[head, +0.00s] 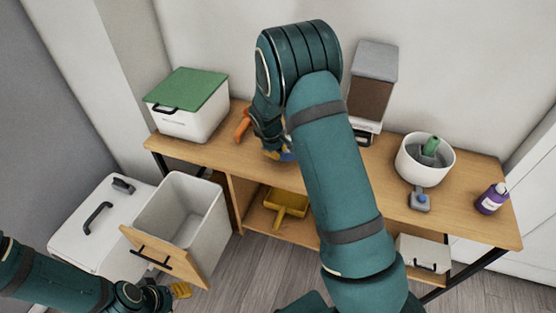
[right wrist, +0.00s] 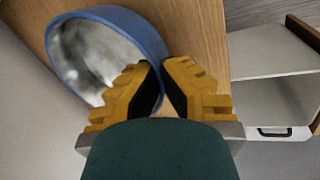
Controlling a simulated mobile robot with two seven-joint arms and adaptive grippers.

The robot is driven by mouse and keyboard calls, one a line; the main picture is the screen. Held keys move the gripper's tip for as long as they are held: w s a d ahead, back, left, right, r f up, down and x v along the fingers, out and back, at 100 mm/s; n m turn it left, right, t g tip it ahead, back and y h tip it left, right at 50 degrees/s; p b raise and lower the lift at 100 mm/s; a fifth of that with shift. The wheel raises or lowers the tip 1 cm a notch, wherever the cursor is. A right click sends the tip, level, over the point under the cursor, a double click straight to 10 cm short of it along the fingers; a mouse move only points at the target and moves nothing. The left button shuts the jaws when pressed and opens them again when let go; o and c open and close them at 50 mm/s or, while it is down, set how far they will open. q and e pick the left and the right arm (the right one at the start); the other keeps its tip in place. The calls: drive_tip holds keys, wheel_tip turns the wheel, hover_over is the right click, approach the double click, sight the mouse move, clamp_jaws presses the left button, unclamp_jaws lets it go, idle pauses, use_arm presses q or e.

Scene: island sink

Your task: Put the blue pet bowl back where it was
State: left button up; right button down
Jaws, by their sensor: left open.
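The blue pet bowl (right wrist: 165,50) has a blue rim and a grey inside. In the right wrist view it is at the upper left, over the wooden top. My right gripper (right wrist: 162,72) has its yellow fingertips close together, one on each side of the bowl's rim, pinching it. In the head view, only a small blue piece of the bowl (head: 287,156) shows beside my right arm, which hides the rest. My left gripper (head: 181,290) is low at the left near the open wooden-fronted bin, open, with its fingers partly hidden.
The wooden bench (head: 385,200) carries a green-lidded box (head: 190,105), an orange object (head: 243,126), a grey-topped dispenser (head: 372,85), a white round tub (head: 440,168) and a purple bottle (head: 491,199). A yellow dustpan (head: 287,203) lies on the lower shelf. The pulled-out bin (head: 205,215) stands in front.

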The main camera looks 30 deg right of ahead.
drive_tip(key=shift+f+b, duration=0.4)
drive_tip(key=shift+f, duration=1.4)
drive_tip(key=shift+f, duration=0.15)
drive_tip(key=c, duration=1.1)
unclamp_jaws()
drive_tip(key=shift+c, duration=0.2)
